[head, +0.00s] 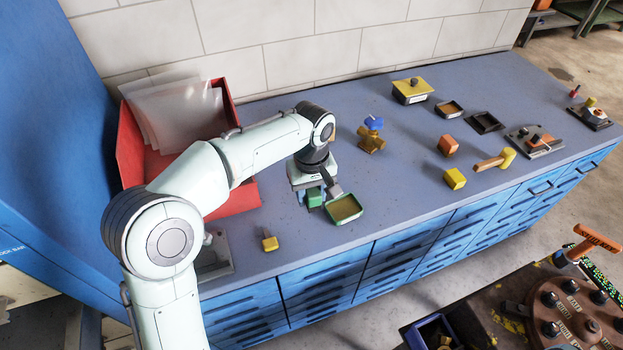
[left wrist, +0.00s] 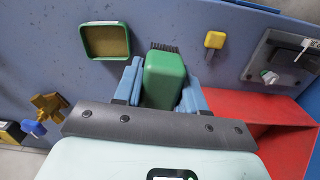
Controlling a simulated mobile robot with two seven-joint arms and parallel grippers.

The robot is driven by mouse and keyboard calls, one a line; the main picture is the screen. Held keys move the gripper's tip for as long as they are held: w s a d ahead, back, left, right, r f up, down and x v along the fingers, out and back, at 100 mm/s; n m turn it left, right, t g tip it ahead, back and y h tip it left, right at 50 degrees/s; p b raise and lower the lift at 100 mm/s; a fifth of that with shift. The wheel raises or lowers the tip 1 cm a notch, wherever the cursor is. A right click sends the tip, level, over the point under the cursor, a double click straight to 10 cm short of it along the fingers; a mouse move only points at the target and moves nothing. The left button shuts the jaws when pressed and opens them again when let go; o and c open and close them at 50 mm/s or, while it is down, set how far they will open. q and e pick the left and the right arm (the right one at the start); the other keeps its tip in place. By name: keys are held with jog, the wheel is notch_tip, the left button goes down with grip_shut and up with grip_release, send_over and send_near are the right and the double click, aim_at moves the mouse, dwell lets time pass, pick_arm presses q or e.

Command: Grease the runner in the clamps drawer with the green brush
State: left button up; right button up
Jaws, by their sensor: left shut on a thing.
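The green brush (left wrist: 165,78) is between the blue fingers of my left gripper (left wrist: 162,84), its dark bristles pointing away from the palm. In the head view the brush (head: 314,197) shows under my left gripper (head: 318,188), over the bench top beside a green-rimmed tray (head: 344,209) with a tan filling. The wrist view shows the tray (left wrist: 106,41) left of the brush and apart from it. The blue drawer fronts (head: 325,285) below the bench look shut. I cannot read which is the clamps drawer, and no runner shows. My right gripper is not in view.
A red bin (head: 128,150) with clear sheets stands at the back left. A yellow-tipped tool (head: 270,242) lies near the front edge. A brass valve (head: 371,140), yellow block (head: 455,179) and mallet (head: 495,160) lie rightward. A dark turret table (head: 570,310) stands front right.

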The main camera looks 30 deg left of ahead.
pick_arm(q)
jog(key=shift+f+b, duration=0.6)
jog(key=shift+f, duration=0.55)
jog(key=shift+f+b, duration=1.45)
jog(key=shift+f, duration=0.9)
jog(key=o, duration=1)
jog(key=shift+f, duration=0.15)
jog(key=shift+f+b, duration=1.6)
jog(key=shift+f, duration=0.9)
jog(key=shift+c, duration=0.2)
